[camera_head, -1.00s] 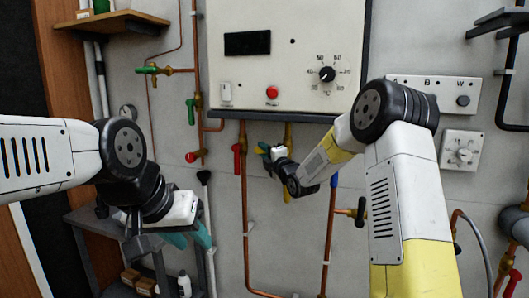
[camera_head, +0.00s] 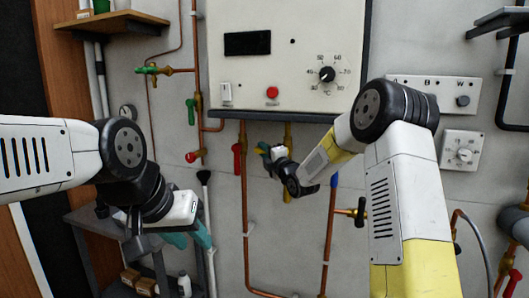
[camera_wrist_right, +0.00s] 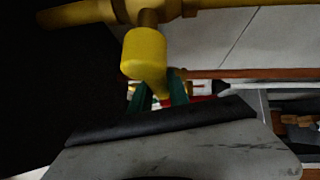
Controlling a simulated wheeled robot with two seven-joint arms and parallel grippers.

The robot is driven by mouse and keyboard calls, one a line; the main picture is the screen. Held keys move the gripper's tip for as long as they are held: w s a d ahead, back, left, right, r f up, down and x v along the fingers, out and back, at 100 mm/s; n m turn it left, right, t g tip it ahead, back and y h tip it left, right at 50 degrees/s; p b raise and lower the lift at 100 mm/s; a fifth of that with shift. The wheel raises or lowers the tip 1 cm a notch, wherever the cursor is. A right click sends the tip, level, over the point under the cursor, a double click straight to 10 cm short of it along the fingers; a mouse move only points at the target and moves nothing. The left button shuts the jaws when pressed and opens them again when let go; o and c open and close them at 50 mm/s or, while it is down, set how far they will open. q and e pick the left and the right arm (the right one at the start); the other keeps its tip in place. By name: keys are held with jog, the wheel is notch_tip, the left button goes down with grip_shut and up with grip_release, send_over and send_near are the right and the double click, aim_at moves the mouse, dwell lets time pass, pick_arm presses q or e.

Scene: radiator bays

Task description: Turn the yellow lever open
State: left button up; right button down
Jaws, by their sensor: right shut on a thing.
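The yellow lever (camera_wrist_right: 146,55) is on a yellow pipe that runs along the top of the right wrist view. In the head view the yellow pipe (camera_head: 288,133) comes down below the boiler, and the lever is mostly hidden by my right gripper (camera_head: 264,152). In the right wrist view my right gripper (camera_wrist_right: 160,95) has its teal fingers shut at the lever's lower end. My left gripper (camera_head: 188,238), with teal fingers, hangs at lower left in the head view, away from the pipes. Its finger gap is not clear.
A red lever (camera_head: 237,158) is on the copper pipe just left of my right gripper. The boiler (camera_head: 285,60) is above. A blue-topped pipe (camera_head: 333,190) with a black-handled tap (camera_head: 360,212) is to the right. A grey shelf (camera_head: 90,220) stands behind my left gripper.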

jog(key=shift+f, duration=0.15)
jog(key=shift+d+f+n+g+h, duration=0.1)
jog(key=shift+f+n+g+h, duration=0.4)
jog(key=shift+f+n+g, duration=0.35)
jog(key=s+d+f+n+g+h, duration=0.2)
jog(key=d+f+n+g+h, duration=0.3)
jog(key=h, duration=0.4)
jog(key=shift+s+d+f+n+g, duration=0.15)
jog(key=shift+d+n+g, duration=0.75)
jog(key=shift+n, duration=0.45)
jog(key=c, duration=1.3)
grip_release()
jog(key=shift+d, duration=0.1)
jog(key=shift+o, duration=0.2)
